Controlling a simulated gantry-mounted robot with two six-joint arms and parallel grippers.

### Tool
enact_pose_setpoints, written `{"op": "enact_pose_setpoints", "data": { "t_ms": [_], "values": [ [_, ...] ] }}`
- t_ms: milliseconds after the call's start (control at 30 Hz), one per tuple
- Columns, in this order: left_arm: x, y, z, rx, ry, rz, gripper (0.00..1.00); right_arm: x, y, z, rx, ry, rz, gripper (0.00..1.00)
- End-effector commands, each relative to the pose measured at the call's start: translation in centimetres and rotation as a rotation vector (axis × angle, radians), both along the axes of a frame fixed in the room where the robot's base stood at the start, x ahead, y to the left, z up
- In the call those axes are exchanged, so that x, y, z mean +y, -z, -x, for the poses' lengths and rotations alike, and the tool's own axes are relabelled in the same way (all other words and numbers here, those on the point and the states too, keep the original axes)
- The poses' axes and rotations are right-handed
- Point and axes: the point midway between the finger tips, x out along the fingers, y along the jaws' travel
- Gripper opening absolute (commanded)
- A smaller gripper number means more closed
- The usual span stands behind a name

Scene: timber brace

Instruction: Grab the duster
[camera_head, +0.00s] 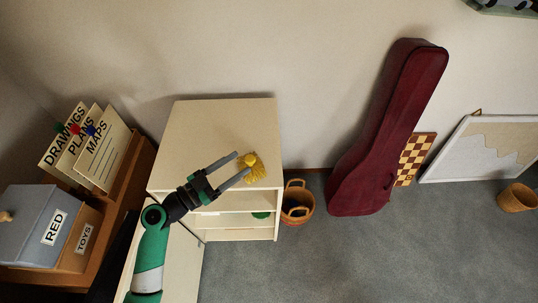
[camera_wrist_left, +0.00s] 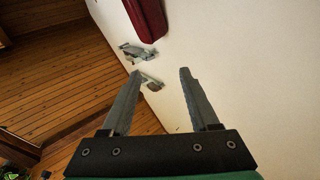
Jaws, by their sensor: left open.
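The yellow duster (camera_head: 254,166) rests on the top of the cream cabinet (camera_head: 205,120), near its right side. My left gripper (camera_head: 244,162) reaches in over the cabinet top from the lower left. It is open, and its two fingertips appear just left of the duster, overlapping its near edge in the head view. I cannot tell how high the fingers are above the cabinet top. My right gripper is not in view.
The cabinet has open shelves (camera_head: 240,220) with a green item (camera_head: 261,215). A wicker basket (camera_head: 298,203) and a dark red instrument case (camera_head: 388,130) stand to its right. Labelled folders (camera_head: 85,145) and a grey box (camera_head: 40,230) are at left.

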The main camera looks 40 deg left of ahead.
Motion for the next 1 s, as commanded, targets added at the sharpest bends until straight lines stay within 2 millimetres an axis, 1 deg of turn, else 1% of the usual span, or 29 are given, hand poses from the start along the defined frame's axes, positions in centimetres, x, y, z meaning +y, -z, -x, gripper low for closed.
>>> {"op": "enact_pose_setpoints", "data": {
  "t_ms": [33, 100, 200, 267, 333, 467, 567, 700, 800, 1000],
  "values": [
    [1.1, 5.3, 1.2, 0.037, -0.038, 0.027, 0.61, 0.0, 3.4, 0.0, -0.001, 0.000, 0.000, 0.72],
    [2.2, 8.5, 2.5, 0.069, -0.079, 0.050, 0.61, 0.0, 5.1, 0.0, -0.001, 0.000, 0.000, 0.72],
    [3.4, 11.2, 3.7, 0.090, -0.123, 0.069, 0.61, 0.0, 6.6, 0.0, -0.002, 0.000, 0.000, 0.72],
    [4.0, 11.8, 4.0, 0.094, -0.138, 0.072, 0.61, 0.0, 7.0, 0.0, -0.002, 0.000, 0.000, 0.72],
    [4.3, 11.8, 4.0, 0.092, -0.147, 0.071, 0.61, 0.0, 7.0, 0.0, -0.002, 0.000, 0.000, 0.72],
    [4.3, 11.4, 3.7, 0.092, -0.146, 0.070, 0.61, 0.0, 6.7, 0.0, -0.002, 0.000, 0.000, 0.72],
    [4.1, 11.5, 2.4, 0.092, -0.142, 0.069, 0.61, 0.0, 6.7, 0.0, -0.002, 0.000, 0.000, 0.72],
    [3.7, 11.5, -0.5, 0.090, -0.142, 0.069, 0.61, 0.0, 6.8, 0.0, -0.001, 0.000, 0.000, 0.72],
    [3.6, 11.6, -1.9, 0.092, -0.143, 0.069, 0.61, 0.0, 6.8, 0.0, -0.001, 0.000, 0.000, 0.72],
    [3.6, 11.7, -2.6, 0.091, -0.146, 0.069, 0.61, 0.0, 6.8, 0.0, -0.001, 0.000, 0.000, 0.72]
  ]
}}
